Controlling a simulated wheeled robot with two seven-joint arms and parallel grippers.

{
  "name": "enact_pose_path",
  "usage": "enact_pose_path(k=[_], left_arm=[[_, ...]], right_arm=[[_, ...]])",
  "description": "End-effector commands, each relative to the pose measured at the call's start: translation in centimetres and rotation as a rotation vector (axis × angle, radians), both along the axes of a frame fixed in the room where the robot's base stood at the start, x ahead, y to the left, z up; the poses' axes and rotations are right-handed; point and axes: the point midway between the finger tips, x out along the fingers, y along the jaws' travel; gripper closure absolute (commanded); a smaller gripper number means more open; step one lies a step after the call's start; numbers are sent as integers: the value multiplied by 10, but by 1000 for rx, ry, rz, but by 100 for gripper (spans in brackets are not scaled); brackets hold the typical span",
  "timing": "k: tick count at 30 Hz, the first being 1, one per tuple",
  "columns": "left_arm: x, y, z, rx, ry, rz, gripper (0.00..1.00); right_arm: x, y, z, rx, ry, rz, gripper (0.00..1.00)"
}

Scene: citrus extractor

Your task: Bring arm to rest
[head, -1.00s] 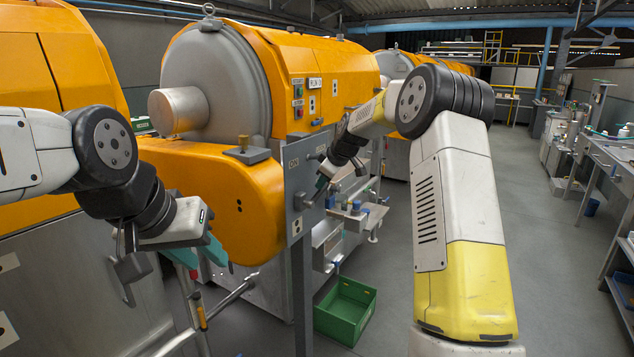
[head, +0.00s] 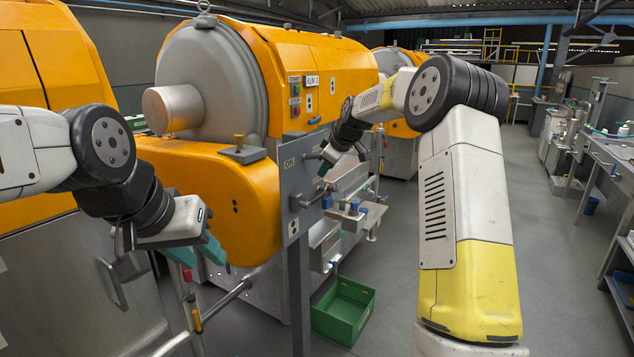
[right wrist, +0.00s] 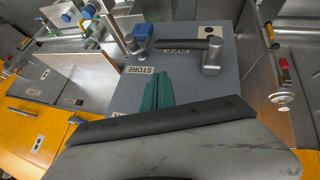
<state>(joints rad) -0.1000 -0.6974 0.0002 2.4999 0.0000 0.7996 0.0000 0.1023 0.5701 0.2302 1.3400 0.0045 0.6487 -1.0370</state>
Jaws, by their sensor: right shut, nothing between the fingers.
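My right gripper (head: 325,168) hangs beside the grey control panel (head: 289,180) of the orange machine. In the right wrist view its green fingers (right wrist: 158,91) are together with nothing between them. A grey lever (right wrist: 208,52) on the panel lies beyond the fingertips, apart from them; it also shows in the head view (head: 306,200), below my right gripper. My left gripper (head: 197,252) is at the left, in front of the machine's orange lower housing, its teal fingers apart and seemingly empty. Its fingertips are partly hidden by the hand.
The orange and grey extractor (head: 215,85) fills the left and middle. A green crate (head: 344,310) stands on the floor below. The aisle floor (head: 560,260) at right is clear up to the benches.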

Motion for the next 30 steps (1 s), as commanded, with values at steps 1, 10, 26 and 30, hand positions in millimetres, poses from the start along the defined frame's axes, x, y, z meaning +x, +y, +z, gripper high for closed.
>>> enact_pose_path(k=[1,10,26,30], left_arm=[[0,0,1,0,-2,0,64],[0,0,1,0,-2,0,64],[0,0,1,0,-2,0,64],[0,0,1,0,-2,0,64]], right_arm=[[-4,-6,15,1,-8,-1,100],[-21,-28,57,1,-5,1,100],[-185,-25,114,83,96,-267,100],[-263,-30,113,147,139,-412,100]])
